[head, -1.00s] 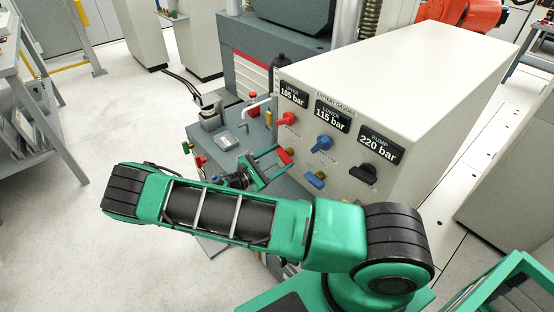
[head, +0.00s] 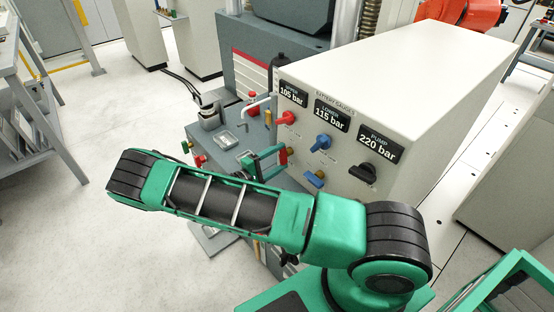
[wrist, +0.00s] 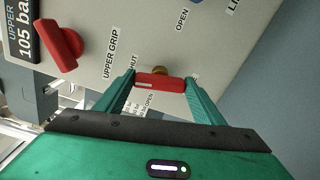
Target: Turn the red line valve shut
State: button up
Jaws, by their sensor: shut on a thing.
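The gripper is shut on the handle. The printed SHUT label is partly hidden by the left finger, and the OPEN label is clear of the gripper. In the head view my gripper (head: 275,160) is at the lower left of the panel face, and only a small red part of the handle (head: 283,156) shows beside the fingers.
The battery gauges cabinet (head: 400,80) also carries a red upper grip knob (head: 285,118), a blue knob (head: 321,143), a blue lever (head: 314,180) and a black pump knob (head: 363,172). The grey machine table (head: 222,140) with small fittings lies left of the gripper.

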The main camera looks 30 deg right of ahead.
jog(key=shift+f+m, duration=0.15)
jog(key=shift+m, duration=0.95)
jog(key=o, duration=1.1)
jog(key=shift+c, duration=0.2)
jog(key=shift+a, duration=0.1)
jog(key=s+a, duration=0.2)
jog(key=a, duration=0.8)
jog(key=shift+a, duration=0.2)
